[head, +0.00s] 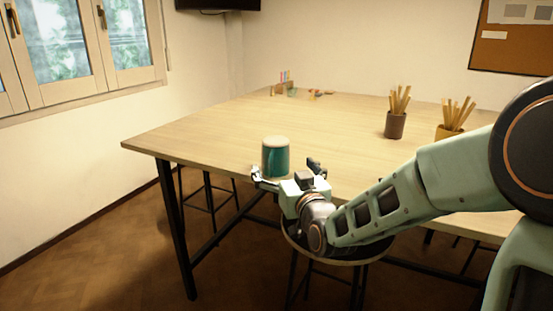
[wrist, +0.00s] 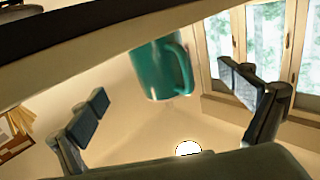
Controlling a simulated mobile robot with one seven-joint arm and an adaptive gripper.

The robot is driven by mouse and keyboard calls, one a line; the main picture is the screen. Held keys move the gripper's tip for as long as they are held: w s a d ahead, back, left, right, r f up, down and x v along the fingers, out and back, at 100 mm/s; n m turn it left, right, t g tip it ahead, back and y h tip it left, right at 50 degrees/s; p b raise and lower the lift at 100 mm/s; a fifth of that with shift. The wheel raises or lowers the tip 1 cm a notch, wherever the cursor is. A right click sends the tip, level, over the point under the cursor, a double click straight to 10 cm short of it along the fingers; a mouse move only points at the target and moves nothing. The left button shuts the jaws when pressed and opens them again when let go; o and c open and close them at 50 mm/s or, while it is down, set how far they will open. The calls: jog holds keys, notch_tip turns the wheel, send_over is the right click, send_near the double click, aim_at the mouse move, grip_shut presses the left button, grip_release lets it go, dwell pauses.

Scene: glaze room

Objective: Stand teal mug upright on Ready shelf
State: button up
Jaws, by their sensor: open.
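The teal mug (head: 275,160) stands near the front edge of the table, its axis about vertical. Its upper end is pale; I cannot tell surely whether this is its base or its mouth. In the wrist view the mug (wrist: 162,70) shows its handle on the right, and the table appears at the top of the picture. My gripper (head: 286,169) is open and empty at the table's front edge, just on the near side of the mug. In the wrist view the fingers (wrist: 165,90) are spread wide, with the mug beyond and between them. I see no shelf marked Ready.
The wooden table (head: 220,135) is mostly bare around and behind the mug. Two pots of sticks, a brown one (head: 395,126) and a yellowish one (head: 445,132), stand to the right. Small coloured items (head: 286,80) sit at the far edge. A stool (head: 345,258) is below my gripper.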

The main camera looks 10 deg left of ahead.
aim_at(279, 162)
jog(key=b+x, duration=0.1)
jog(key=x, duration=0.3)
jog(key=shift+f+b, duration=0.15)
jog(key=shift+b, duration=0.2)
jog(key=shift+b+x, duration=0.35)
jog(key=shift+x, duration=0.9)
jog(key=c, duration=1.7)
jog(key=shift+r+p, duration=0.7)
jog(key=shift+r, duration=0.75)
jog(key=p+v, duration=0.1)
jog(key=v, duration=1.3)
jog(key=shift+p, duration=0.35)
